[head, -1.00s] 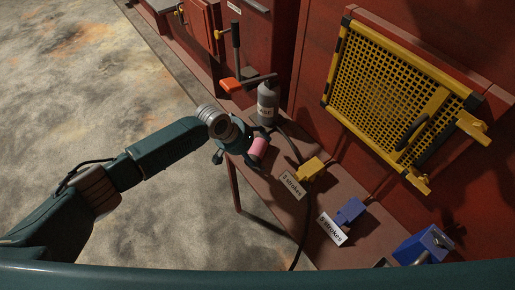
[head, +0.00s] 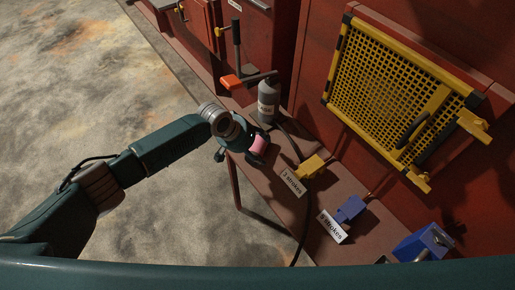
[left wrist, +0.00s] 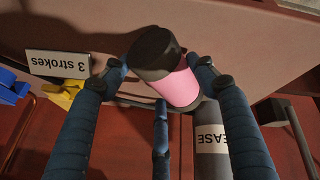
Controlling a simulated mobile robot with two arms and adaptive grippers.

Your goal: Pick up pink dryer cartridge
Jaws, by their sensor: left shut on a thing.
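The pink dryer cartridge (head: 258,145) is a short pink cylinder with dark ends. My left gripper (head: 243,145) is shut on it above the brown bench. In the left wrist view the cartridge (left wrist: 178,86) lies tilted between the blue fingers of the left gripper (left wrist: 162,85), with its dark end facing the upper left. Whether it still touches the bench is hard to tell. My right gripper is not in view.
A yellow block (head: 311,166) and a blue block (head: 350,208) with stroke labels sit along the bench (head: 268,190). A yellow mesh guard (head: 395,95) hangs on the red wall.

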